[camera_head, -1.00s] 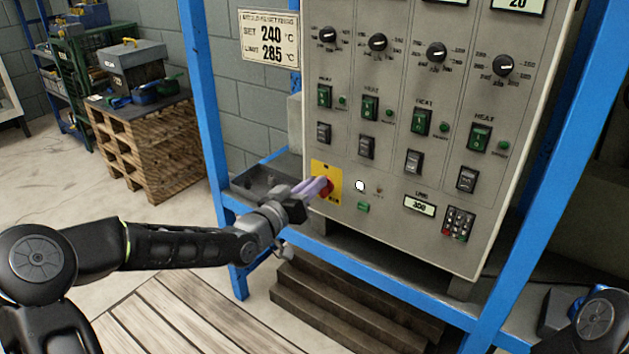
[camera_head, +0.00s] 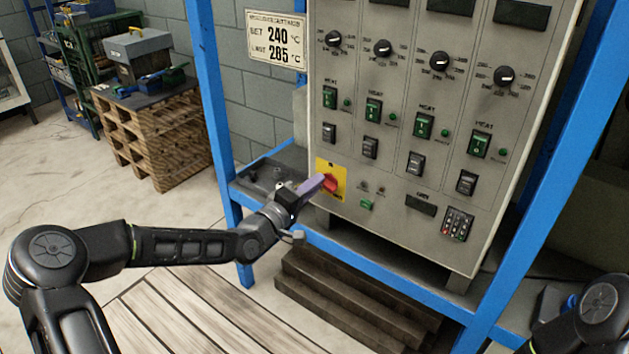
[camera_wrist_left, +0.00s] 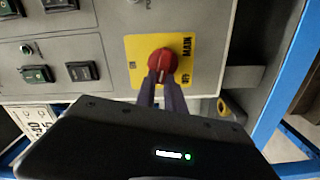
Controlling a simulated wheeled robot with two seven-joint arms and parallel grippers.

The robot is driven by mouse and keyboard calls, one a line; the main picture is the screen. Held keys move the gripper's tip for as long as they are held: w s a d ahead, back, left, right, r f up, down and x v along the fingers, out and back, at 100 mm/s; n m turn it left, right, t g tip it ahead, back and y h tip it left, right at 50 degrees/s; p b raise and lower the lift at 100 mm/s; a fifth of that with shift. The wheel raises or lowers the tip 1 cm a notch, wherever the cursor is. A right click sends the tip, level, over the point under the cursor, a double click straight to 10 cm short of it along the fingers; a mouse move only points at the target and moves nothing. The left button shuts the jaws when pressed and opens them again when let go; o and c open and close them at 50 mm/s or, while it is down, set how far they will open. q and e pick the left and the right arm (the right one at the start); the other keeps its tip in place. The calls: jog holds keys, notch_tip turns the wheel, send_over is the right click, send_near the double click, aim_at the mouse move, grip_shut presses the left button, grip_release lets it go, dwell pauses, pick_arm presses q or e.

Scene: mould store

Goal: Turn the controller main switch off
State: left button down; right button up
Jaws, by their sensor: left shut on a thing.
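The main switch is a red rotary knob (camera_head: 331,184) on a yellow plate (camera_head: 325,166) at the lower left of the grey controller cabinet (camera_head: 395,185). My left gripper (camera_head: 319,184) is shut on the red knob, its purple fingers reaching it from the left. In the left wrist view the knob (camera_wrist_left: 163,63) sits between the two fingertips (camera_wrist_left: 162,84), and the plate (camera_wrist_left: 204,70) reads MAIN along one side. The fingers partly hide the knob's near side. The cabinet's number displays (camera_head: 421,204) are dark. My right gripper is out of view.
Blue posts (camera_head: 209,110) of the frame stand on both sides of the cabinet. A dark shelf (camera_head: 262,179) is beside the plate, and wooden steps (camera_head: 345,305) are below. Green rocker switches (camera_head: 374,109) and black dials sit above the knob.

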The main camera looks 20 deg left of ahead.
pick_arm(q)
jog(key=shift+a+f+n, duration=0.1)
jog(key=shift+f+n, duration=0.15)
jog(key=shift+n, duration=1.25)
jog(key=c, duration=1.4)
grip_release()
jog(key=shift+c, duration=0.2)
jog(key=p+v, duration=0.1)
jog(key=v, duration=0.6)
jog(key=shift+s, duration=0.4)
